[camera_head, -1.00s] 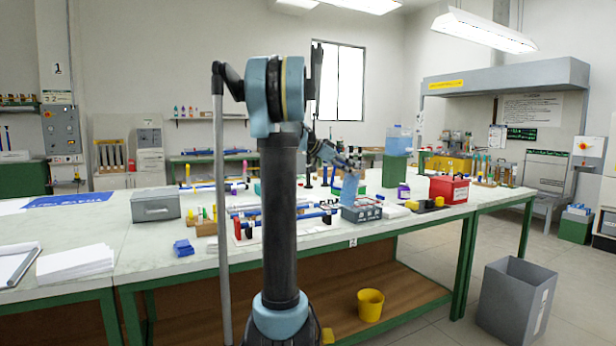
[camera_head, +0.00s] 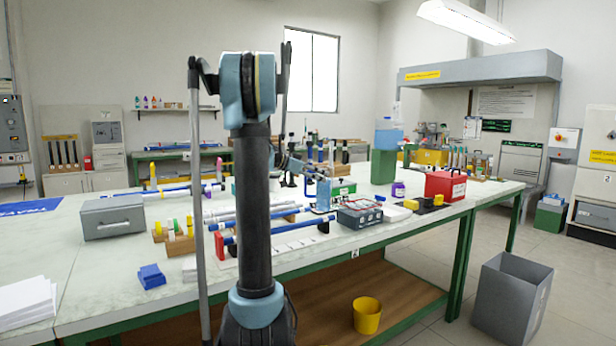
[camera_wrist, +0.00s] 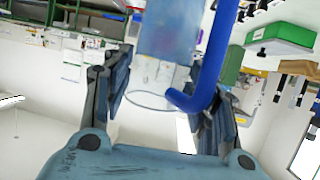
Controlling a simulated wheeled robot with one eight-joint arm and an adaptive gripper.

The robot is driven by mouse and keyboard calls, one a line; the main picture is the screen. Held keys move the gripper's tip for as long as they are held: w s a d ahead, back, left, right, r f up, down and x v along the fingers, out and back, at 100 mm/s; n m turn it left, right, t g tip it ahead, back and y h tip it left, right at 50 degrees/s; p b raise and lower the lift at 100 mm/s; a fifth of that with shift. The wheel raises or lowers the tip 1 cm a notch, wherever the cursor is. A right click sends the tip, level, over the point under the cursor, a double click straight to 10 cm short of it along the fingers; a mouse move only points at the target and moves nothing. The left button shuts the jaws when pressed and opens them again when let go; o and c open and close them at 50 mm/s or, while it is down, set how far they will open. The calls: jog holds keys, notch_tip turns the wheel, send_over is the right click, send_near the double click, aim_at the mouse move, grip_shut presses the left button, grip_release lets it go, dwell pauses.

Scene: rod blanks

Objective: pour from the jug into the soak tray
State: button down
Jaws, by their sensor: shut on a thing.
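A clear jug of blue liquid (camera_head: 322,194) stands out in front of my column in the head view, near the grey box-like tray. It looks roughly upright. In the wrist view the jug (camera_wrist: 168,35) has a clear rim and a thick blue handle. My gripper (camera_wrist: 163,85) has its fingers on either side of it and is shut on the jug. In the head view my gripper (camera_head: 312,173) is small and partly lost among things behind it. The grey tray (camera_head: 352,224) holds several small items; I cannot tell whether it is the soak tray.
Blue rods on stands (camera_head: 275,232) lie along the bench front. A red box (camera_head: 445,186), a blue tank (camera_head: 388,136) on a green block and a grey metal box (camera_head: 112,218) stand on the bench. A yellow bucket (camera_head: 367,311) is below.

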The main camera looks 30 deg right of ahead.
jog(key=s+d+m+t+y, duration=0.1)
jog(key=s+d+y, duration=0.1)
jog(key=d+y, duration=0.3)
jog(key=shift+d+t, duration=0.3)
jog(key=shift+t, duration=0.1)
dwell(0.3)
jog(key=shift+s+a+y, duration=0.1)
jog(key=shift+s+y, duration=0.15)
jog(key=shift+y, duration=0.15)
dwell(0.3)
jog(key=shift+m+t+y, duration=0.3)
jog(key=shift+t+y, duration=0.1)
jog(key=shift+y, duration=0.3)
dwell(1.0)
jog(key=shift+f, duration=0.1)
jog(key=shift+s+d+f+t+y, duration=0.1)
jog(key=shift+d+f+t+y, duration=0.15)
jog(key=shift+y, duration=0.55)
dwell(0.6)
jog(key=shift+s+d+f+m+t+y, duration=0.2)
jog(key=shift+d+f+m+t+y, duration=0.2)
jog(key=shift+y, duration=0.3)
dwell(1.8)
